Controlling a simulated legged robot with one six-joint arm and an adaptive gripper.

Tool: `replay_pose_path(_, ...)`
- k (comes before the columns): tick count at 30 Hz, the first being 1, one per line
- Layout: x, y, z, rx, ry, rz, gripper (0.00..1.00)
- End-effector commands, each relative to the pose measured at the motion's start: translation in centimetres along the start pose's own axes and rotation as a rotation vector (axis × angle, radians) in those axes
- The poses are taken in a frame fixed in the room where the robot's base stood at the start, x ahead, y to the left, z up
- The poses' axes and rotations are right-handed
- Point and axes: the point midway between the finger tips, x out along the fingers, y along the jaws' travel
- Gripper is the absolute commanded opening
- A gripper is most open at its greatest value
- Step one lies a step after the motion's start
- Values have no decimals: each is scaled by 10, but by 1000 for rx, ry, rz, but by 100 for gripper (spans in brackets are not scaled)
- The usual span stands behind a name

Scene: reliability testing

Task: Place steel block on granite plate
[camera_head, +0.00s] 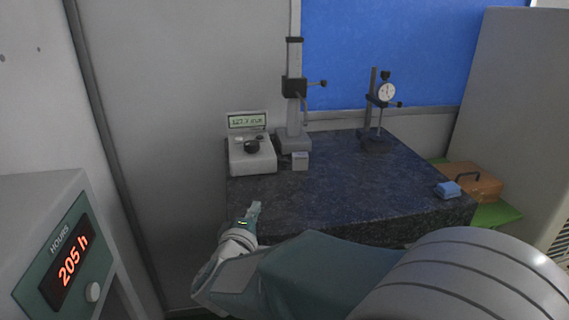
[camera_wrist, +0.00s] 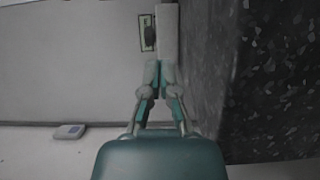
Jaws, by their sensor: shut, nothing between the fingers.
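The dark speckled granite plate (camera_head: 340,200) fills the middle of the head view. My gripper (camera_head: 254,208) is shut and empty at the plate's near left edge, apart from the block. In the wrist view my gripper's fingers (camera_wrist: 160,72) are together, with the granite plate (camera_wrist: 275,80) to their right. The small block cannot be made out in the wrist view.
A digital readout unit (camera_head: 252,157) and a height stand (camera_head: 294,95) stand at the plate's back left. A dial gauge stand (camera_head: 377,110) is at the back right. A blue item (camera_head: 447,189) lies near the right corner. The plate's front middle is clear.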

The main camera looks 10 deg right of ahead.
Motion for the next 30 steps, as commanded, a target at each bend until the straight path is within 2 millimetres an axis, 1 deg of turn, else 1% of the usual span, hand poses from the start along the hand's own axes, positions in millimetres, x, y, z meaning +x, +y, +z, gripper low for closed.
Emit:
replay_pose_path(3, 22, -1, 1, 0, -5, -1, 0)
replay_pose_path(9, 59, -1, -2, -1, -3, 0, 0)
replay_pose_path(30, 190, -2, -2, 1, -1, -1, 0)
